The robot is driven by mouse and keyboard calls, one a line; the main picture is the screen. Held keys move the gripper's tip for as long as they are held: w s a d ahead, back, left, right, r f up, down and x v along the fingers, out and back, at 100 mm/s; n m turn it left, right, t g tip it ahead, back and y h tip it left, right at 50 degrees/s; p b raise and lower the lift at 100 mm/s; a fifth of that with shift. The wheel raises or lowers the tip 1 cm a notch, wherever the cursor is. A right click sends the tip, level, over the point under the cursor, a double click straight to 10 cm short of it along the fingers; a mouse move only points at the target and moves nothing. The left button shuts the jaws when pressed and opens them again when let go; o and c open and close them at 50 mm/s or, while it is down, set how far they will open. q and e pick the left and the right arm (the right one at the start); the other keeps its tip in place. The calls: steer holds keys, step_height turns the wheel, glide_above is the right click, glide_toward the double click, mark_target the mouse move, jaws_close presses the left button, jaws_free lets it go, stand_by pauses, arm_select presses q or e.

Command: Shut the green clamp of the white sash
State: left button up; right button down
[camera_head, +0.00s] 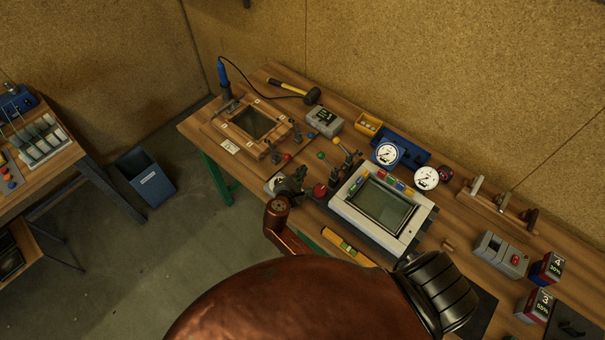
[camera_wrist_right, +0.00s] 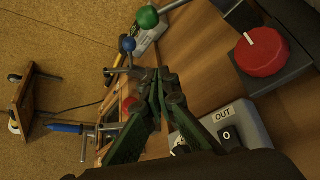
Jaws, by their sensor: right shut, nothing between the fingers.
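The white sash (camera_head: 410,237) lies on the bench with a dark glass pane in its frame. The green clamp's ball knob (camera_head: 320,155) stands near the sash's upper left corner, on a lever that leans left. The green knob also shows at the top of the right wrist view (camera_wrist_right: 147,17). Whether this clamp presses on the sash cannot be told. My right gripper (camera_head: 290,183) is left of the sash, shut and empty. In the wrist view its fingertips (camera_wrist_right: 160,75) are together, apart from the green knob. My left gripper is not in view.
A large red knob (camera_head: 320,190) sits between my right gripper and the sash. A brown wooden frame (camera_head: 216,130) with red and blue ball clamps lies to the left. A grey switch box (camera_wrist_right: 245,115) marked OUT is close to my fingers. Gauges (camera_head: 387,153) stand behind.

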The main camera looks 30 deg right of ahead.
steer(key=b+x, duration=0.4)
steer(key=x, duration=0.3)
steer(key=shift+f, duration=0.15)
arm_select(q)
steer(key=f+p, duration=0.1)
steer(key=p, duration=0.2)
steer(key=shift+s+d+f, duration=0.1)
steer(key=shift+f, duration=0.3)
arm_select(e)
steer(key=r, duration=0.1)
steer(key=s+d+r, duration=0.1)
steer(key=s+r, duration=0.1)
steer(key=shift+s+d+r, duration=0.15)
steer(key=shift+d, duration=0.1)
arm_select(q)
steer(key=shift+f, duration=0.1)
